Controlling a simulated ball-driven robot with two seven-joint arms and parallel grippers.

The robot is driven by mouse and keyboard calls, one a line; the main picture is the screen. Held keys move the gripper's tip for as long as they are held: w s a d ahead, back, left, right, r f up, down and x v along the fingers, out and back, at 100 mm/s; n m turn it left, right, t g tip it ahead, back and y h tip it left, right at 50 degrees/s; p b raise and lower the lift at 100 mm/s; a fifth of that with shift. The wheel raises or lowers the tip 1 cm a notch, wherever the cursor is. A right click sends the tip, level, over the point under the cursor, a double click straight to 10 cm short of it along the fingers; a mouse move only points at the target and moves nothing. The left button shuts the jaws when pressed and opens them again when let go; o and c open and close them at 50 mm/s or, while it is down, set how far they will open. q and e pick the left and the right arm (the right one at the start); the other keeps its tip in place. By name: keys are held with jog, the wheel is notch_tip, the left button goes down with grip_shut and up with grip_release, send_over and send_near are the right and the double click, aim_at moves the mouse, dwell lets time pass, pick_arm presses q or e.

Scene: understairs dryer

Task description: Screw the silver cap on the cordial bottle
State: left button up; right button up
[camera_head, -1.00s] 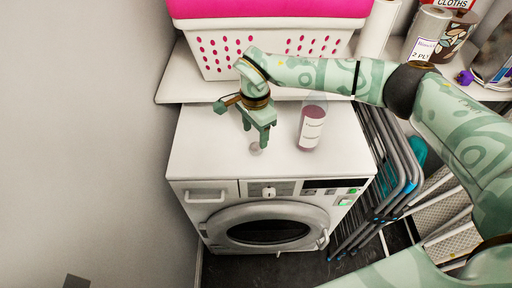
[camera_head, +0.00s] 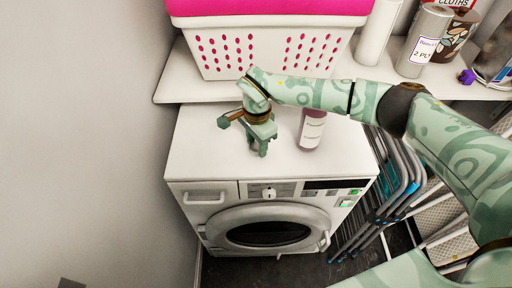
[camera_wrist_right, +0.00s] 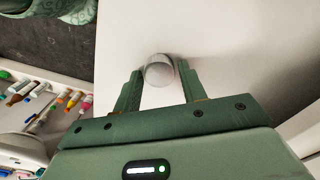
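The silver cap (camera_wrist_right: 159,70) lies on the white dryer top and shows between the fingertips of my right gripper (camera_wrist_right: 160,72) in the right wrist view. The fingers stand apart on either side of it, with narrow gaps; firm contact does not show. In the head view my right gripper (camera_head: 258,148) points down at the dryer top and hides the cap. The cordial bottle (camera_head: 311,132), with dark pinkish-red liquid and a pale label, stands upright to the right of the gripper. My right arm hides its upper part. My left gripper is not in view.
The white dryer (camera_head: 210,150) has clear top space left of the gripper. A pink-and-white laundry basket (camera_head: 222,52) sits on the shelf behind. Rolls and tins stand at the back right. A folded airer (camera_head: 402,175) leans at the dryer's right. A wall is on the left.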

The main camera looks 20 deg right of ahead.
jog(key=c, duration=0.6)
jog(key=shift+o, duration=0.2)
